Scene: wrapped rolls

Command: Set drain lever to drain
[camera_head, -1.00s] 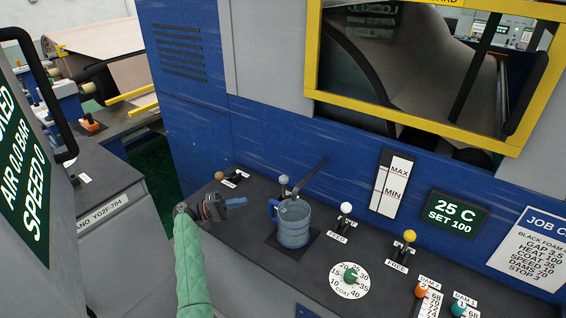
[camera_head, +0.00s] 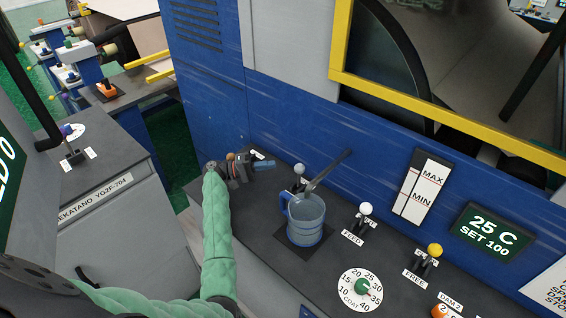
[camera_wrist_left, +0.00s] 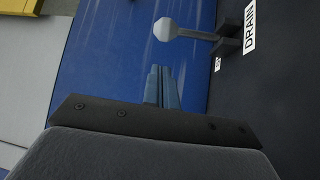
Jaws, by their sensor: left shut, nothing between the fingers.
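The drain lever has a light grey knob (camera_head: 300,170) and stands behind the blue mug-shaped vessel on the dark console. In the left wrist view its knob (camera_wrist_left: 165,29) is on a thin stem, beside a white label (camera_wrist_left: 250,25) reading DRAIN. My left gripper (camera_head: 272,165) is shut and empty, with its blue-grey fingers pointing right, a short gap left of the knob. In the left wrist view the shut fingers (camera_wrist_left: 162,88) lie below the knob, apart from it. The lever's base is partly hidden by the vessel in the head view. My right gripper is not in view.
The blue vessel (camera_head: 306,222) stands under a dark spout (camera_head: 328,170). A white-knobbed FEED lever (camera_head: 365,209), a yellow-knobbed FREE lever (camera_head: 434,250) and the COAT dial (camera_head: 361,288) lie to its right.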

